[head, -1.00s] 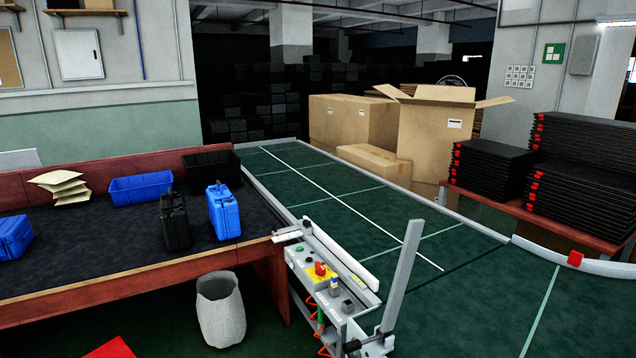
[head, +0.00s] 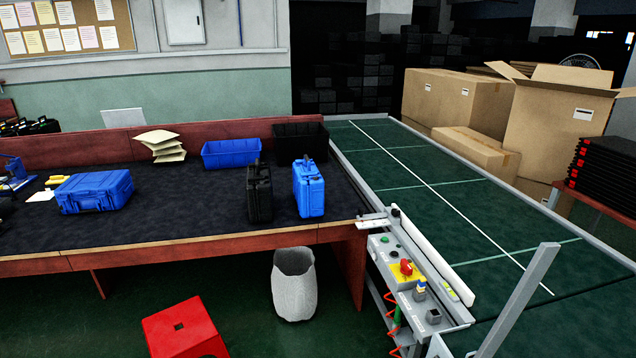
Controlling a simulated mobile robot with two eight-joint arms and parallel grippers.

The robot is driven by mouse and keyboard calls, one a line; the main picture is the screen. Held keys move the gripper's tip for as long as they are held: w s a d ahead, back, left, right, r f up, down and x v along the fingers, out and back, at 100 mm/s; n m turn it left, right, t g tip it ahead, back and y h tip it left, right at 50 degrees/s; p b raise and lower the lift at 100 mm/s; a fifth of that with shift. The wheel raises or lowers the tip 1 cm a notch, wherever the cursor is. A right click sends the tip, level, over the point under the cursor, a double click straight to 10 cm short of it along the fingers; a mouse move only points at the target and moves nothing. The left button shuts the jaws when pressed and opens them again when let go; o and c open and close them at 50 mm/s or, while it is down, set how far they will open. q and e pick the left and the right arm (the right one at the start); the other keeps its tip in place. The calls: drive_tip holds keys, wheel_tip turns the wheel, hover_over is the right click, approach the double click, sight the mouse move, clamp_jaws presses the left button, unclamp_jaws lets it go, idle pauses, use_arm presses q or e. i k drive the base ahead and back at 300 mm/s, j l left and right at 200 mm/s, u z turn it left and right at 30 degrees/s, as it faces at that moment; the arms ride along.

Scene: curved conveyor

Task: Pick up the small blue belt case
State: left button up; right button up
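A small blue case (head: 309,189) stands upright near the right end of the dark-topped workbench, close to the conveyor. A black case (head: 259,194) stands upright just left of it. A larger blue case (head: 94,192) lies flat on the left part of the bench. The green belt (head: 415,205) to the right carries no case in view. Neither of my grippers shows in the head view.
On the workbench (head: 200,237) are a blue bin (head: 231,153), a black bin (head: 300,141) and stacked envelopes (head: 161,145). A control panel (head: 408,275) stands at the bench's right end. A red stool (head: 184,328) and a grey waste bin (head: 294,285) stand in front.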

sight(308, 184)
drive_tip(key=i+z, duration=0.1)
drive_tip(key=i, duration=0.45)
drive_tip(key=i+j+z, duration=0.1)
drive_tip(key=i, duration=0.4)
drive_tip(key=i+j+z, duration=0.15)
drive_tip(key=i, duration=0.4)
